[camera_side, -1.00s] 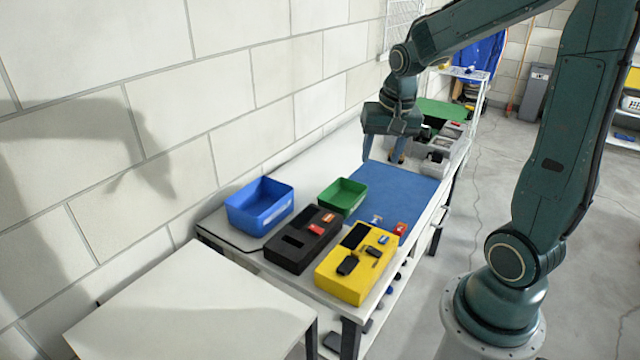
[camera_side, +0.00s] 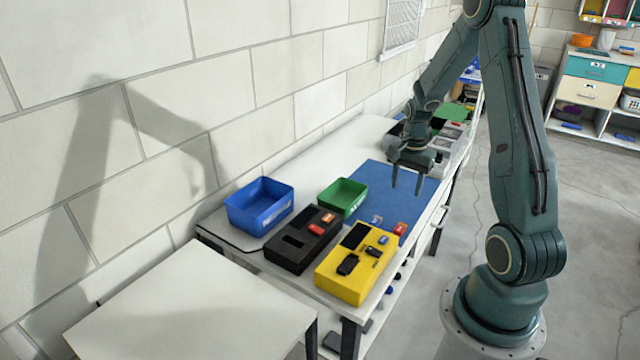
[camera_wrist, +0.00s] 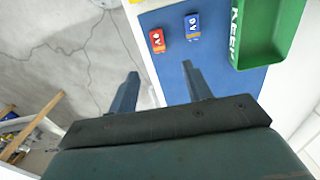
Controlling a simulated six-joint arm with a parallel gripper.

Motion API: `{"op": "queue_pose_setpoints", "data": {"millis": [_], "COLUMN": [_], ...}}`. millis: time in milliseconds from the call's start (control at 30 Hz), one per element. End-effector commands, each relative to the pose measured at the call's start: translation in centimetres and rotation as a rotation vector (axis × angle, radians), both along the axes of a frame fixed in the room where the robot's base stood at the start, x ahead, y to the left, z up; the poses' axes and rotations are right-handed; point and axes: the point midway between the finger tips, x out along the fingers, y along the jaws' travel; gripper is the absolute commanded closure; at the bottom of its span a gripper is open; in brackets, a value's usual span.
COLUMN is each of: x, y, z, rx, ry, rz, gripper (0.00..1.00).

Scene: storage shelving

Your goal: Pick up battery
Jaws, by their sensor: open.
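My gripper (camera_side: 406,187) is open and empty, pointing down above the blue mat; its fingers also show in the wrist view (camera_wrist: 160,72). A small red block with white marks (camera_wrist: 157,40) lies on the mat near its edge and also shows in the side view (camera_side: 399,229). A small blue block with white marks (camera_wrist: 192,25) lies beside it, apart, and shows in the side view (camera_side: 377,220). Both lie just beyond the fingertips in the wrist view. I cannot tell which of these small items is the battery.
The mat (camera_side: 375,185) is mostly clear. A green bin (camera_side: 341,197), blue bin (camera_side: 258,207), black box (camera_side: 293,257) and yellow box (camera_side: 338,280) stand around its near end, with small items on both boxes. Grey containers (camera_side: 452,143) stand at the far end.

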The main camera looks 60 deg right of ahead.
Motion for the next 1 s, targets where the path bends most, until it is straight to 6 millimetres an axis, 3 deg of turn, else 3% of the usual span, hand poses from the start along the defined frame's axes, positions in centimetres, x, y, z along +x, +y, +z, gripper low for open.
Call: {"op": "queue_pose_setpoints", "data": {"millis": [267, 800, 1000], "x": [0.0, -0.1, 0.0], "y": [0.0, 0.0, 0.0], "z": [-0.8, -7.4, -8.5], "rx": [0.001, 0.001, 0.0], "ry": [0.001, 0.001, 0.0], "rz": [0.001, 0.002, 0.002], "gripper": [0.51, 0.51, 0.51]}}
